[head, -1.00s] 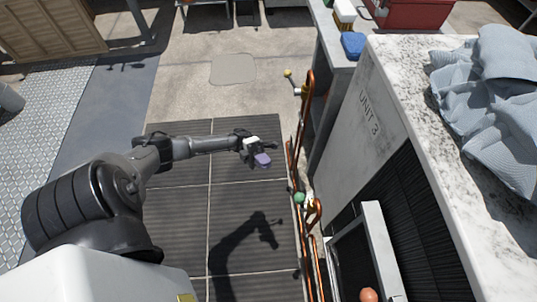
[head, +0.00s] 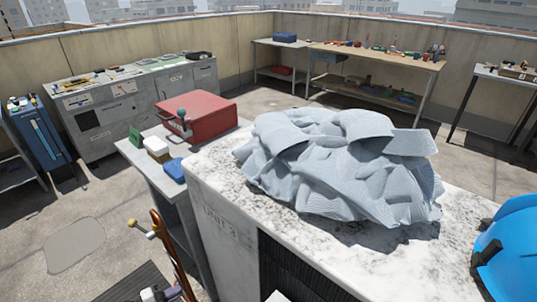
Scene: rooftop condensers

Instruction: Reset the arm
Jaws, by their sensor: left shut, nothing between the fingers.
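My left gripper (head: 168,293) shows only in part at the bottom edge of the head view, with a white and a purple part visible. It is shut and empty, beside the copper pipes (head: 172,250) at the condenser's left side. The rest of the left arm is below the frame. My right gripper is out of view.
The condenser marked UNIT 3 (head: 225,228) carries a crumpled grey-blue cloth (head: 340,165) and a blue hard hat (head: 510,250). Benches (head: 375,55) line the parapet. Open floor (head: 110,200) lies left.

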